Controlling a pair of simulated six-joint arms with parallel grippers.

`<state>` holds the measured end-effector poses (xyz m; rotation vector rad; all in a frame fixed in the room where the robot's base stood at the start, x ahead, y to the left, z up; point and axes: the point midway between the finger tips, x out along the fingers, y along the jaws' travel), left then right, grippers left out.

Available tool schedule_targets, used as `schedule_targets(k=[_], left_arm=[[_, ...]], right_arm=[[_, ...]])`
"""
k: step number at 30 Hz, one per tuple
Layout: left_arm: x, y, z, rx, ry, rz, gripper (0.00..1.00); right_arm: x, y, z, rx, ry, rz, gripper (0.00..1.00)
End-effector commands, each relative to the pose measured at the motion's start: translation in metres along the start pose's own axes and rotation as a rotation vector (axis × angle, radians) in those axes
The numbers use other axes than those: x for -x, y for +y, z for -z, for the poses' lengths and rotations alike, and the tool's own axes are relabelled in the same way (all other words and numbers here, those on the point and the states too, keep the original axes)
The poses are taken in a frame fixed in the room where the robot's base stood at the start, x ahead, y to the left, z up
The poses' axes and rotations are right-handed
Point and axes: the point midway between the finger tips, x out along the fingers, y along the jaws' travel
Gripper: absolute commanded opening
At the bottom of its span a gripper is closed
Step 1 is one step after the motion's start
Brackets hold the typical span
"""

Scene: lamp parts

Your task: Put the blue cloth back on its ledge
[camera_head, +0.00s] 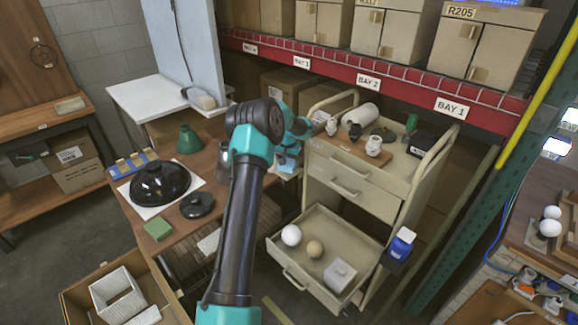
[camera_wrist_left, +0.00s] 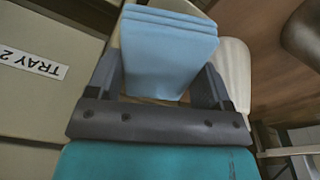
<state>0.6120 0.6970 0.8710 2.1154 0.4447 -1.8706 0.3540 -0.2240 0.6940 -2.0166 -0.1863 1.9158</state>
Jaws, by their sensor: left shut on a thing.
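The blue cloth (camera_wrist_left: 165,55) is a folded light-blue stack in the left wrist view. My left gripper (camera_wrist_left: 160,85) is shut on it, with one dark finger on each side. A cream rounded surface (camera_wrist_left: 236,75), possibly the ledge, shows beside and behind the cloth in the wrist view. I cannot tell whether the cloth touches it. My right gripper is not in view.
The cream cart (camera_head: 350,185) has an open lower drawer with balls and a box. The brown table (camera_head: 180,235) at left holds a black lampshade (camera_head: 160,181) and a green cone (camera_head: 188,140).

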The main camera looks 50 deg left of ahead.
Motion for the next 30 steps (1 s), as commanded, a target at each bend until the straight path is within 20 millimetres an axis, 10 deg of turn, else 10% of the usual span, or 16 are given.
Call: schedule_targets(k=[30], left_arm=[[-0.038, -0.007, 0.009, 0.001, 0.001, 0.0, 0.55]], right_arm=[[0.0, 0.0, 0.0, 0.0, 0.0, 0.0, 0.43]])
